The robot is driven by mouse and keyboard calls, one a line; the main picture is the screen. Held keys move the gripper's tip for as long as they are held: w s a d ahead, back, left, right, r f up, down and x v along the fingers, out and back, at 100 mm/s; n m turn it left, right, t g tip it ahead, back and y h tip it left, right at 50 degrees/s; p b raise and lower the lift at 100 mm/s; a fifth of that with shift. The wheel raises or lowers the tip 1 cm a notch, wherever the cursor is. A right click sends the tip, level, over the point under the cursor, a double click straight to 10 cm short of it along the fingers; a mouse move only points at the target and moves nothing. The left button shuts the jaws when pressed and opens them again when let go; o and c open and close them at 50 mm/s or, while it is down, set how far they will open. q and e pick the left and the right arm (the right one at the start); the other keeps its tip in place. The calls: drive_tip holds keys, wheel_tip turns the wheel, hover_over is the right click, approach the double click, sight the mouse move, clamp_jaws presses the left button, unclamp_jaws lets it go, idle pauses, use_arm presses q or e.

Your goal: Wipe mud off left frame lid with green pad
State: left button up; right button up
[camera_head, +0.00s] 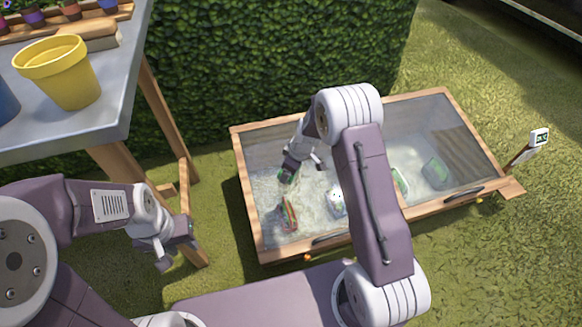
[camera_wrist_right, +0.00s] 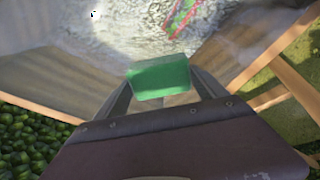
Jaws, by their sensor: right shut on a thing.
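The left frame lid (camera_head: 262,148) is a glass pane in a wooden border on the left half of a low cold frame. Pale, cloudy smears cover much of its glass; the wrist view shows a whitish patch (camera_wrist_right: 125,35). My right gripper (camera_head: 289,172) is over the left lid's upper middle, shut on the green pad (camera_wrist_right: 160,78). The pad sits between its fingers, close to the glass; I cannot tell if it touches. My left gripper (camera_head: 172,245) hangs over grass left of the frame, and its finger gap is unclear.
A red-and-green item (camera_head: 289,214) shows at the left lid. The right lid (camera_head: 415,118) is partly hidden by my right arm. A table (camera_head: 105,115) with a yellow pot (camera_head: 62,75) stands left. A hedge (camera_head: 270,60) rises behind; a small sign (camera_head: 539,138) stands right.

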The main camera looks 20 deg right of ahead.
sight(300, 168)
drive_tip(key=shift+b+x, duration=0.95)
drive_tip(key=shift+x, duration=0.1)
drive_tip(key=shift+s+d, duration=0.1)
drive_tip(key=shift+d, duration=0.1)
drive_tip(key=d+b, duration=0.2)
drive_tip(key=d, duration=0.1)
drive_tip(key=shift+d+r, duration=0.1)
drive_tip(key=shift+d, duration=0.4)
drive_tip(key=shift+f+b, duration=0.2)
drive_tip(key=shift+b, duration=0.15)
drive_tip(key=shift+r, duration=0.1)
drive_tip(key=shift+a, duration=0.35)
drive_tip(key=a+p, duration=0.1)
drive_tip(key=a, duration=0.1)
drive_tip(key=shift+a+r+p, duration=0.15)
drive_tip(key=shift+a+p, duration=0.15)
drive_tip(key=shift+a, duration=0.4)
